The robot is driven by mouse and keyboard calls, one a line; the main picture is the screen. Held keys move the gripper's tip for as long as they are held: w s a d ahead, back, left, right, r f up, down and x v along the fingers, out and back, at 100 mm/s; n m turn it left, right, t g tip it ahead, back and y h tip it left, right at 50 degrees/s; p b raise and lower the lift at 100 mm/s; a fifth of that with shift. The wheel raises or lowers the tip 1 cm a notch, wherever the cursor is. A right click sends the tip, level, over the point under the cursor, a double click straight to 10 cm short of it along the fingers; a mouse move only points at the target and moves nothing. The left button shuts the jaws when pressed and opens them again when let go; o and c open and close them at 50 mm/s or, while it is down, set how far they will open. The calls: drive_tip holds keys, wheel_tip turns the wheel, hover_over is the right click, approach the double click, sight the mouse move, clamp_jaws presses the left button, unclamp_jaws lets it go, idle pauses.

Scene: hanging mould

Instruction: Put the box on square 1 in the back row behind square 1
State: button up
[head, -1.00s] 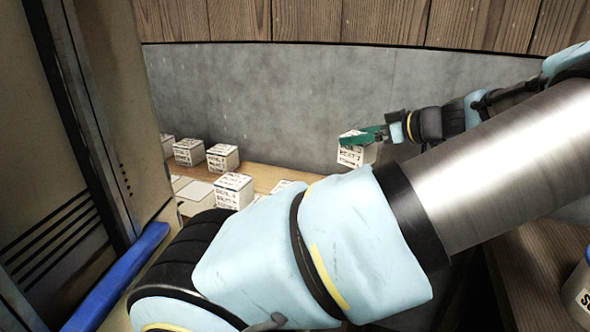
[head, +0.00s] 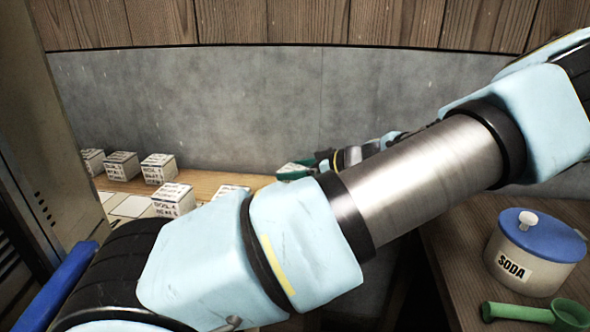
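My gripper (head: 296,172), with green fingers, is at the middle of the head view, low by the grey wall and partly hidden behind my own arm. It is shut on a white box (head: 289,167) with dark lettering; only a small part of the box's top shows. Pale squares (head: 132,206) lie on the wooden table at the left, and their numbers cannot be read. A white lettered box (head: 173,200) stands in the front row beside these squares. Another box (head: 231,191) is partly covered by my arm. Which one is square 1 cannot be told.
Several white boxes stand in the back row, including one box (head: 159,168) nearest the bare wood of the table (head: 215,182). The grey wall (head: 240,110) rises behind. At the right are a soda pot (head: 530,258) and a green tool (head: 535,314).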

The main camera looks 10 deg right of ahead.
drive_tip(key=shift+o, duration=1)
drive_tip(key=shift+f, duration=0.1)
drive_tip(key=b+v, duration=0.2)
drive_tip(key=v, duration=1)
